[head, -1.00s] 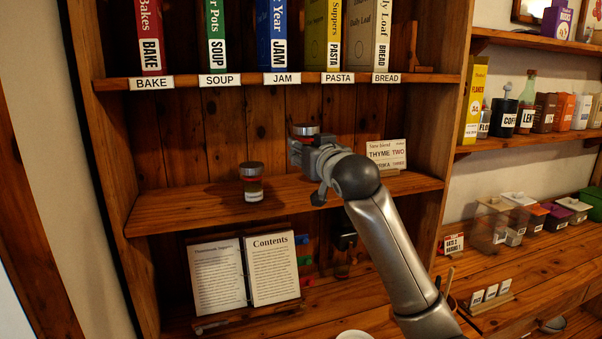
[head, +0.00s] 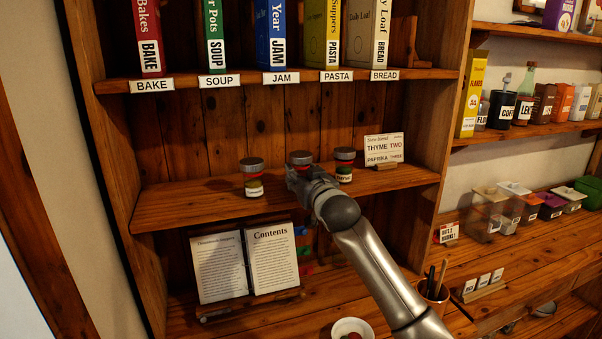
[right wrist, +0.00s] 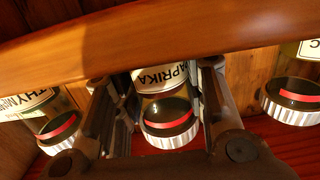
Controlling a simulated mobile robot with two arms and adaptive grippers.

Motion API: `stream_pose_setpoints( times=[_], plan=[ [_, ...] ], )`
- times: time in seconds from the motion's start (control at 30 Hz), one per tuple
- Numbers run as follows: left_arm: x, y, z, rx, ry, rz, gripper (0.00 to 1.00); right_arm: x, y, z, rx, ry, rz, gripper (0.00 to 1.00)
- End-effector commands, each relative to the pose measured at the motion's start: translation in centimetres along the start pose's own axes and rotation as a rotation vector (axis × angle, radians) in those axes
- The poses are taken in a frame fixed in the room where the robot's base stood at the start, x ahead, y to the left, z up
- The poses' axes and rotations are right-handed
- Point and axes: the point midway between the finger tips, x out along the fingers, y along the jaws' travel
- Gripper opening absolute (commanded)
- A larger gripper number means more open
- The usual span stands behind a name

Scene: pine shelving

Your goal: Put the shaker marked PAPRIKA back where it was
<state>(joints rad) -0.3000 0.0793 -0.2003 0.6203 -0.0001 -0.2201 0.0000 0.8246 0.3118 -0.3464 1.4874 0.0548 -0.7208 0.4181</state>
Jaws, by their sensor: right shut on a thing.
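The PAPRIKA shaker (right wrist: 163,95) is between the two fingers of my right gripper (right wrist: 165,100), its label readable in the right wrist view. In the head view its grey lid (head: 300,157) shows above my right gripper (head: 298,174), which is shut on it and hides its lower part. It is in line with two other shakers on the middle shelf (head: 200,200); I cannot tell whether its base touches the shelf. One shaker (head: 252,180) stands to its left and another (head: 344,166) to its right. My left gripper is out of view.
A card (head: 384,149) listing THYME and PAPRIKA stands at the right of the shelf. Labelled books (head: 271,35) fill the shelf above. Below are an open book (head: 247,262) and a white bowl (head: 352,328). The shelf's left part is clear.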

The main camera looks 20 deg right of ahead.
Motion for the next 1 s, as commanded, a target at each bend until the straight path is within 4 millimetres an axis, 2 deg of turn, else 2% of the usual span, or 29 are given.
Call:
stream_pose_setpoints(
  times=[0.17,0.2,0.33,0.73,0.87,1.0],
  plan=[
    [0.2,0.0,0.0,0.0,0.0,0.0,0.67,0.0,0.0,0.3,0.0,0.001,-0.001,0.12],
    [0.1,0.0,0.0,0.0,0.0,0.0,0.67,0.0,0.0,0.3,0.0,0.0,-0.001,0.43],
    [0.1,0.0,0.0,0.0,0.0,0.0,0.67,0.0,0.0,0.3,0.0,0.0,0.0,0.6],
    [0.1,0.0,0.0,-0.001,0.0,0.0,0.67,-0.1,0.0,0.0,-0.001,0.0,0.0,0.6],
    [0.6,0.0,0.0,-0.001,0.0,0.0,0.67,-1.1,0.0,0.1,0.0,0.001,-0.001,0.6],
    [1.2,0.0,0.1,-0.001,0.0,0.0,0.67,-2.9,0.0,0.2,0.0,0.002,-0.001,0.6]
  ],
)
